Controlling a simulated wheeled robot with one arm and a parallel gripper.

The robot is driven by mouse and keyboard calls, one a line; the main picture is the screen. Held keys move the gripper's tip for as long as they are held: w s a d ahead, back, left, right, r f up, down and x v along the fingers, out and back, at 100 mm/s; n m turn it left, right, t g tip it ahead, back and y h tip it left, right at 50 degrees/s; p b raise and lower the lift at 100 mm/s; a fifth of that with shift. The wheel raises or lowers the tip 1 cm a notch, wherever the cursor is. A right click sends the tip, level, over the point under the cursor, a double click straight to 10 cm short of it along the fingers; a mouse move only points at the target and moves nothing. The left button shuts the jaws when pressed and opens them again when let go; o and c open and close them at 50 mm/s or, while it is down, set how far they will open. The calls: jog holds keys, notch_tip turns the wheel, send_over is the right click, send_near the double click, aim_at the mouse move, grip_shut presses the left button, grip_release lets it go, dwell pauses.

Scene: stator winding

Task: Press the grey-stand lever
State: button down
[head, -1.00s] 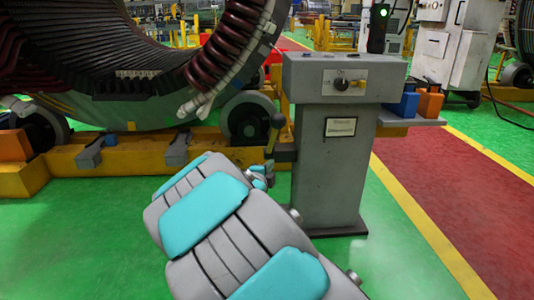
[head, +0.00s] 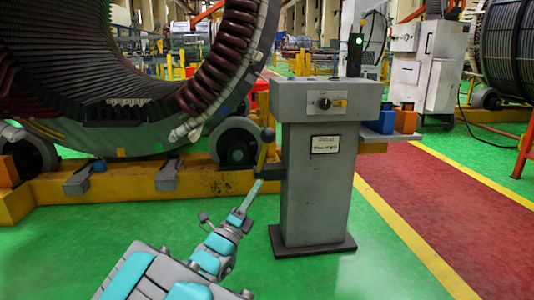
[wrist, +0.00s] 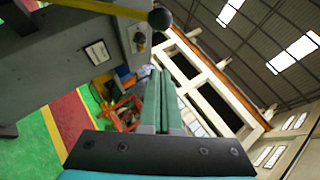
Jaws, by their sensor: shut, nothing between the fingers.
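The grey stand (head: 310,190) stands upright in the middle of the head view. Its lever (head: 262,156) is on the stand's left side, near-upright, with a dark ball knob (head: 267,134) on top. My gripper (head: 257,184) is shut and empty, its thin fingers pointing up just below the lever in the head view. In the wrist view the shut fingers (wrist: 161,72) point up the picture, and the dark knob (wrist: 160,19) lies beyond their tips with a visible gap. I cannot tell whether the fingers touch the lever's lower part.
The large stator (head: 110,70) rests on rollers over a yellow base (head: 120,188) to the left. A side shelf on the stand holds a blue bin (head: 380,122) and an orange bin (head: 405,121). Green floor (head: 330,275) is free in front.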

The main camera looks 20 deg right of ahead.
jog(key=shift+d, duration=0.1)
jog(key=w+a+r+x, duration=0.1)
jog(key=w+a+x, duration=0.1)
jog(key=x, duration=1)
jog(key=shift+d+r+p, duration=0.2)
jog(key=shift+r+p, duration=0.1)
jog(key=shift+p, duration=0.05)
jog(key=shift+w, duration=0.15)
